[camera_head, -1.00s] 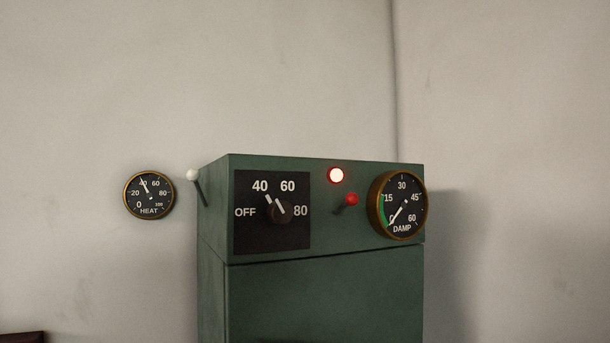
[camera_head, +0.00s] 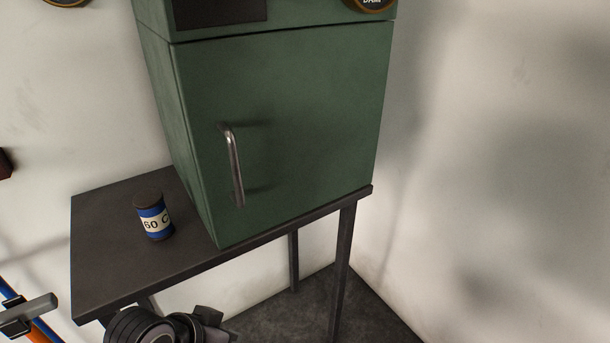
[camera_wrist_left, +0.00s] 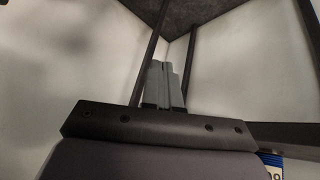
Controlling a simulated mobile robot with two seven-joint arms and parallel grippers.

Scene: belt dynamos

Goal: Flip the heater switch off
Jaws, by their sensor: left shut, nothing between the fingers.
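The green cabinet (camera_head: 285,120) stands on a dark table and fills the middle of the head view. Only the lower strip of its top panel shows, with the bottom of the black dial plate (camera_head: 222,12) and of the DAMP gauge (camera_head: 370,4). No switch is in view now; a second ago a red-knobbed lever, a white-knobbed lever and a lit red lamp showed. In the left wrist view my left gripper (camera_wrist_left: 165,85) is shut and empty, by the table legs. My right gripper is not in view.
The dark table (camera_head: 105,265) has a blue tin (camera_head: 153,217) marked 60 C on its left part. The cabinet door has a metal handle (camera_head: 232,165). A grey, blue and orange object (camera_head: 28,315) is at lower left. Bare wall (camera_head: 500,150) is at right.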

